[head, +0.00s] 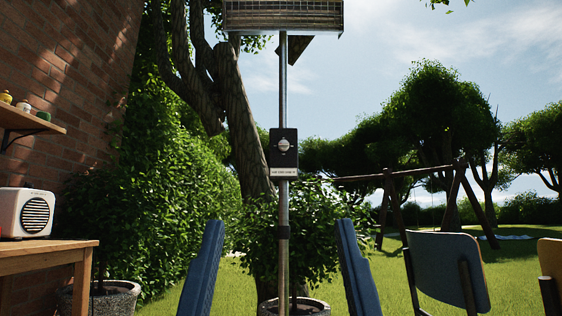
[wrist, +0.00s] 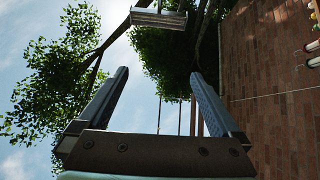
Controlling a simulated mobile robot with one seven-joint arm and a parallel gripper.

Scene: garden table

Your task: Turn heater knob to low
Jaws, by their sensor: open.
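The heater (head: 283,16) stands on a metal pole ahead, its grille at the top of the head view. A dark control box (head: 283,163) is fixed to the pole. On it sits a round silver-grey knob (head: 283,145), with a white label strip (head: 284,171) below. The label and the knob's setting are too small to read. My gripper (head: 280,222) is open and empty, its blue-grey fingers rising from the bottom of the picture, below the box and apart from it. The wrist view shows both fingers of the gripper (wrist: 159,73) spread. The knob is not seen there.
A wooden table with a white radio (head: 27,212) is at the left by the brick wall (head: 62,120), under a shelf (head: 30,120). A potted bush (head: 300,232) is at the pole. A blue-grey chair (head: 447,272) stands at the right. Grass is open beyond.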

